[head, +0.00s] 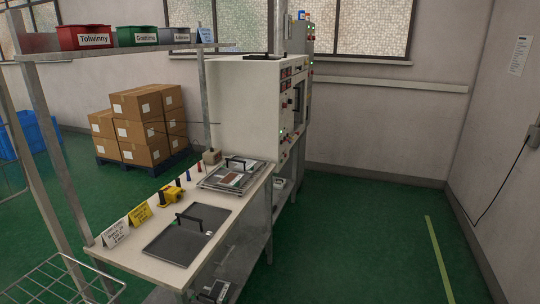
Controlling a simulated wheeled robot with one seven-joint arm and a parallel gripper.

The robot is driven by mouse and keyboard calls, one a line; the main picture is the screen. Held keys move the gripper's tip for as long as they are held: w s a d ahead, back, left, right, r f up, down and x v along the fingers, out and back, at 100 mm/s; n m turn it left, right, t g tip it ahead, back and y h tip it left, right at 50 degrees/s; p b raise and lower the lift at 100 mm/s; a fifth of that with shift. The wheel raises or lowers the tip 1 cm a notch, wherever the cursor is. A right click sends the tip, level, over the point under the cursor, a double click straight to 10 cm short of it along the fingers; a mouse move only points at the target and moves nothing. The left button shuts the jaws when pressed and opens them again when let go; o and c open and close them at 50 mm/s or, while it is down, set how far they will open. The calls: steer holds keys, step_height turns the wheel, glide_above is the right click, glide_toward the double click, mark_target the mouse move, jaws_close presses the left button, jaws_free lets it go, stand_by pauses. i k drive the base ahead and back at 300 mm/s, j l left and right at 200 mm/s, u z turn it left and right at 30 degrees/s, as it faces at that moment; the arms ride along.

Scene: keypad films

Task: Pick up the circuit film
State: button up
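A long pale bench (120,258) runs from the front left toward the machine. Near its far end is a flat metal fixture (207,181) with a black handle. A sheet with reddish and pale patches (231,180) lies in it and looks like a film, but it is too small to tell for sure that it is the circuit film. Nearer, a dark flat plate (172,250) with a black handle lies on the bench. My gripper is not in view.
Yellow (140,215) and white (115,233) label cards, a yellow tool (174,194) and small bottles stand along the bench's left edge. A shelf (130,51) with bins overhangs it. A white machine (242,105) stands behind. Green floor (350,240) at right is clear.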

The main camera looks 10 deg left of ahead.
mark_target(232, 178)
steer(key=i+j+z, duration=0.1)
steer(key=i, duration=1.45)
steer(key=i+u, duration=0.4)
steer(key=i+l+u, duration=0.2)
steer(key=i+u, duration=0.35)
steer(key=u, duration=0.3)
steer(key=i+u, duration=0.15)
steer(key=u, duration=0.3)
steer(key=i+l+u, duration=0.1)
steer(key=u, duration=0.35)
steer(key=i+l+u, duration=0.15)
steer(key=u, duration=0.25)
steer(key=i+l+u, duration=0.1)
steer(key=u, duration=0.35)
steer(key=i+l+u, duration=0.15)
steer(key=u, duration=0.2)
steer(key=i+l+u, duration=0.15)
steer(key=l+u, duration=0.2)
